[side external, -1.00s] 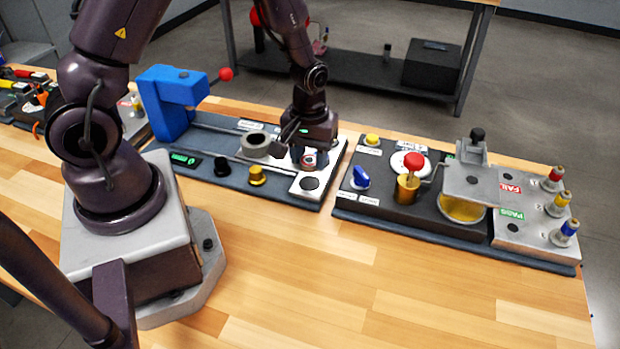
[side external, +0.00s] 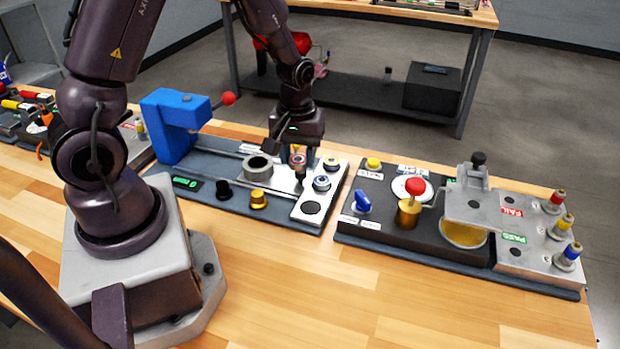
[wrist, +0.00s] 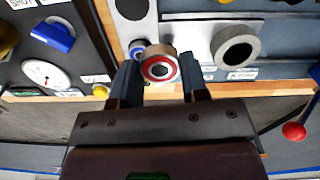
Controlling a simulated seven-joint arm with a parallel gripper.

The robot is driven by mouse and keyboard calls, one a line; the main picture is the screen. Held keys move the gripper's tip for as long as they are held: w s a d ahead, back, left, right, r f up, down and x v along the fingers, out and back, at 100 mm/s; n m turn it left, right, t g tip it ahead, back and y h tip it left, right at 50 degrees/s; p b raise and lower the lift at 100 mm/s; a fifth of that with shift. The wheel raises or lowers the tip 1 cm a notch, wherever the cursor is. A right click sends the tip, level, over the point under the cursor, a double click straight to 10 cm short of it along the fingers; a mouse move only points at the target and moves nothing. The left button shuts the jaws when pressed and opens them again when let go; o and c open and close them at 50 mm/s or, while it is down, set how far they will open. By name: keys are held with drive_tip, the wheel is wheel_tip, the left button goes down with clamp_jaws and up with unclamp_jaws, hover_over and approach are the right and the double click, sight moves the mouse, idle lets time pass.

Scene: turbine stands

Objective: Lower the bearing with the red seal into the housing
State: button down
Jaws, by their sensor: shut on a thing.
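The red-seal bearing (wrist: 160,68) is held between the two fingers of my gripper (wrist: 159,76) in the wrist view. Its red ring and dark bore face the camera. In the side view my gripper (side external: 298,150) holds the bearing (side external: 298,161) above the pale plate, to the right of the housing and apart from it. The housing (side external: 258,168) is a thick grey ring with an open dark bore. In the wrist view the housing (wrist: 235,45) lies right of the held bearing and looks empty.
A blue-seal bearing (side external: 321,183) and a yellow-seal bearing (side external: 331,162) stand on the plate near my gripper. A blue press (side external: 172,125) with a red knob rises left of the housing. A test station (side external: 400,205) stands at right.

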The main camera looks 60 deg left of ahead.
sight(258, 163)
drive_tip(key=s+a+n, duration=0.1)
drive_tip(key=a, duration=0.2)
drive_tip(key=s+a+n, duration=0.1)
drive_tip(key=s+a, duration=0.1)
drive_tip(key=a, duration=0.2)
drive_tip(key=s+a+r+n, duration=0.1)
drive_tip(key=s+a, duration=0.1)
drive_tip(key=a, duration=0.2)
drive_tip(key=shift+s+a+r, duration=0.1)
drive_tip(key=shift+a, duration=0.15)
drive_tip(key=shift+f, duration=2.85)
drive_tip(key=shift+f, duration=0.45)
drive_tip(key=shift+c, duration=2)
unclamp_jaws()
drive_tip(key=shift+d, duration=0.1)
wheel_tip(258, 163, up, 7)
